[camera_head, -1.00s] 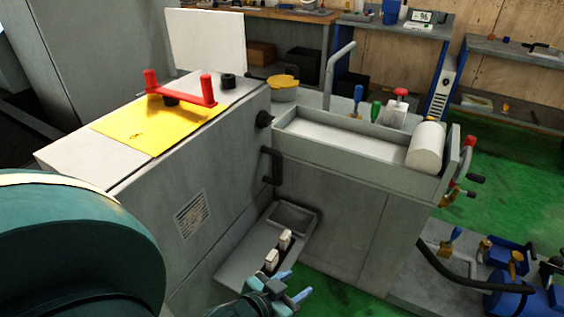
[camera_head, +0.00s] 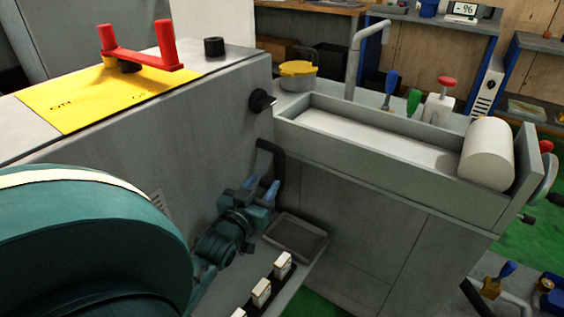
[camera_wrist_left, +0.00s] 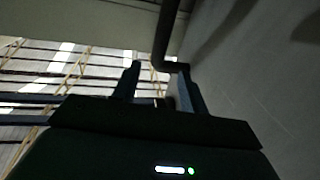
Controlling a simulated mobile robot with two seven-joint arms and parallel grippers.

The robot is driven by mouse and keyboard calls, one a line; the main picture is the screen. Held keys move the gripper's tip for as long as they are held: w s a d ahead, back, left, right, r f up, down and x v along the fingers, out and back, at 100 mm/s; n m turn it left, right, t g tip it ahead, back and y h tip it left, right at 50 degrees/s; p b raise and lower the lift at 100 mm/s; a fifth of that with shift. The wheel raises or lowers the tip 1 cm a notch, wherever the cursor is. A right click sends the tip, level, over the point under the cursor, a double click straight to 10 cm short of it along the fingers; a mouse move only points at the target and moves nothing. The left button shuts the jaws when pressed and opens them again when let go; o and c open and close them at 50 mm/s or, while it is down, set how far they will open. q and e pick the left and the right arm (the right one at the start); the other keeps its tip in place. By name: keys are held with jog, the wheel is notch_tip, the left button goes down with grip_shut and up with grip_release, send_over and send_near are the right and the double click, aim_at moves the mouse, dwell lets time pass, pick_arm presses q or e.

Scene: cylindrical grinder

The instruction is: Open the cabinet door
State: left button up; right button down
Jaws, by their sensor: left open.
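The dark door handle (camera_head: 272,153) is a bent black bar at the inner corner of the grey machine, below the trough. The grey cabinet front (camera_head: 345,212) beside it lies flush, with thin vertical seams. My left gripper (camera_head: 262,187) is open and empty just below the handle, its blue fingertips pointing up toward it. In the left wrist view the handle (camera_wrist_left: 163,38) comes down from the top and bends just beyond the open fingers (camera_wrist_left: 160,82), nearer the right one. I cannot tell whether they touch. The handle's lower part is hidden in the head view. My right gripper is not in view.
A low shelf with a grey tray (camera_head: 295,237) and several white blocks (camera_head: 261,292) lies below my left gripper. A black knob (camera_head: 262,101) sticks out above the handle. The trough (camera_head: 400,160) overhangs the cabinet front.

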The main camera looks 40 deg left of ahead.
aim_at(278, 164)
pick_arm(q)
jog(key=b+x, duration=0.1)
jog(key=x, duration=0.9)
jog(key=shift+w+b, duration=0.3)
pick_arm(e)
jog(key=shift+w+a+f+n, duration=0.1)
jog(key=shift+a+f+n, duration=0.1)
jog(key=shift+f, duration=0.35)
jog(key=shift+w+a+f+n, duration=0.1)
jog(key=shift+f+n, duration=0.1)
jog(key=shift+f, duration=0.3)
pick_arm(q)
jog(key=shift+c, duration=0.5)
grip_shut()
